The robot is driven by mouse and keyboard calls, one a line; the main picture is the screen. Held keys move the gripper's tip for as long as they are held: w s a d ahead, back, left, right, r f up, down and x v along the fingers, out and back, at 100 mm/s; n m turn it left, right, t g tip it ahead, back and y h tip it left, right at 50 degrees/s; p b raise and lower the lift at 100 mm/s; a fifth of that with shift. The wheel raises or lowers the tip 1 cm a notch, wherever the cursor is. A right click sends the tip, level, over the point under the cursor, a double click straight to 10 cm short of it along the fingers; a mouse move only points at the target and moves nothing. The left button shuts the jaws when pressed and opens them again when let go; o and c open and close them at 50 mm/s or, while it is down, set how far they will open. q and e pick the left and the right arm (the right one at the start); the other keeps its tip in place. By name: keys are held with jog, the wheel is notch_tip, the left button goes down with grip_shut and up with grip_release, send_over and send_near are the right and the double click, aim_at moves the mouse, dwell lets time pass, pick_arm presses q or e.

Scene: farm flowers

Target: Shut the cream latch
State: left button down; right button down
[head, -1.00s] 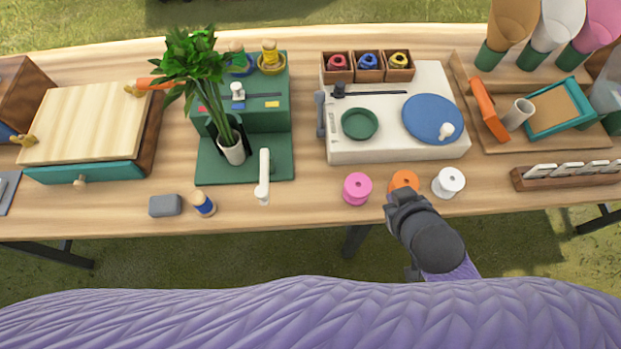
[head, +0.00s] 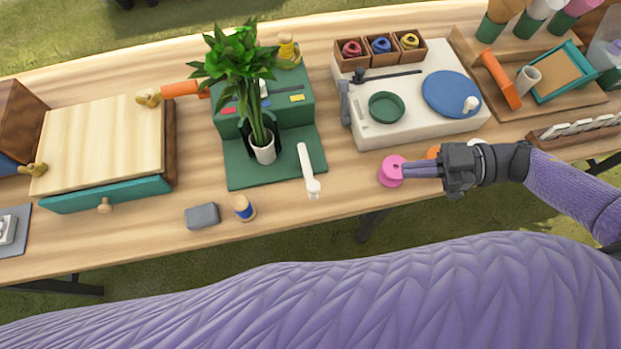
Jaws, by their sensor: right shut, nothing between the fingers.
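A cream-white lever (head: 308,172), the one thing here that looks like the cream latch, stands out from the front right of a green base (head: 236,172). Its rounded end points toward the table's front edge. My right gripper (head: 406,171) comes in from the right with its fingers pointing left. It is shut and empty, apart from the lever and to its right. Its fingertips overlap the pink spool (head: 391,172) in the head view; whether they touch it I cannot tell. My left gripper is not in view.
A potted plant (head: 262,150) stands on the green base, left of the lever. An orange spool (head: 433,153) is partly hidden behind my right gripper. Bare table lies between lever and pink spool.

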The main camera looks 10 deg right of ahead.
jog(key=shift+s+d+r+g, duration=0.2)
jog(key=shift+s+d+g, duration=0.2)
jog(key=shift+s+g, duration=0.1)
send_near(307, 167)
jog(key=s+a+r, duration=0.1)
jog(key=s+a, duration=0.3)
jog(key=a, duration=0.2)
jog(key=shift+p, duration=0.45)
jog(key=shift+s+r, duration=0.1)
jog(key=shift+a, duration=0.1)
